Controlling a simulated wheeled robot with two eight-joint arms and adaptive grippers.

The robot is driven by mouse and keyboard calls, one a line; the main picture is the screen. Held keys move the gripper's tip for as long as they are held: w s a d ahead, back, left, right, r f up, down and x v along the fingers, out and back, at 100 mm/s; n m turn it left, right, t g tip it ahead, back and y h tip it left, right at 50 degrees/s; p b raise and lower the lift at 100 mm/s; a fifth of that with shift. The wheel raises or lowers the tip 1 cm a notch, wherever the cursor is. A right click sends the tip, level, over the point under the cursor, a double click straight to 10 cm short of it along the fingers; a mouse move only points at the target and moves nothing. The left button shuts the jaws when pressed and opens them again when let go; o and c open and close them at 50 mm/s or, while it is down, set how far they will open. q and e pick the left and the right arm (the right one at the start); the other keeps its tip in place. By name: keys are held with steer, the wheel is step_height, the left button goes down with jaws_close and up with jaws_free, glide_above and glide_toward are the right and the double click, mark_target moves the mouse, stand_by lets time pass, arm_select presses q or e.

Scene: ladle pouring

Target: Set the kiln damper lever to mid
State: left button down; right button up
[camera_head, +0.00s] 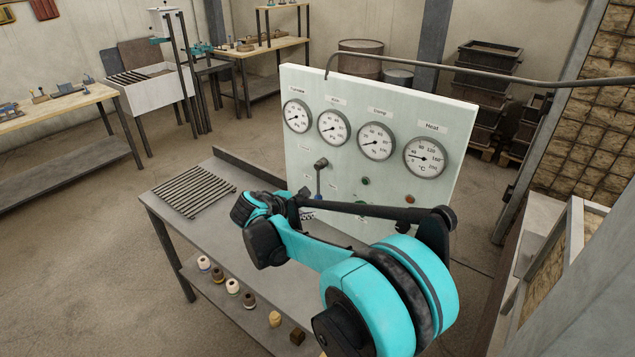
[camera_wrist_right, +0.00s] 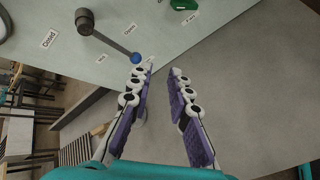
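The kiln damper lever is a grey rod with a blue knob, on a pale upright panel (camera_head: 375,110). In the head view the lever (camera_head: 319,181) hangs roughly downward from its dark pivot. In the right wrist view the lever (camera_wrist_right: 110,40) slants between a small label, which seems to read Mid, and one that seems to read Open; a Closed label lies further left. My right gripper (camera_wrist_right: 163,68) is open and empty, the blue knob (camera_wrist_right: 137,58) beside its left fingertip; contact cannot be told. In the head view my wrist hides most of it. My left gripper is out of view.
Several round gauges, including the Heat gauge (camera_head: 425,157), sit above the lever. A green knob (camera_wrist_right: 186,4) is near the fingers. The grey table (camera_head: 170,210) carries a slatted rack (camera_head: 195,191); small spools and blocks stand on its lower shelf.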

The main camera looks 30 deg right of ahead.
mark_target(318, 195)
steer(key=w+d+f+n+g+h+p, duration=0.1)
steer(key=w+d+f+n+h+p, duration=0.3)
steer(key=w+n+h, duration=0.6)
steer(key=shift+w+d+f+m+y+b, duration=0.2)
steer(key=shift+w+d+m+y+b, duration=0.25)
steer(key=shift+d, duration=0.85)
steer(key=shift+w+d+f+m+y+b, duration=0.25)
steer(key=shift+w+d+m+b, duration=0.35)
steer(key=shift+d, duration=0.65)
steer(key=shift+w+d+f+m+y+b, duration=0.15)
steer(key=shift+w+d+m+y+b, duration=0.35)
steer(key=shift+d, duration=0.8)
steer(key=shift+w+n, duration=0.15)
steer(key=shift+n, duration=0.1)
jaws_close()
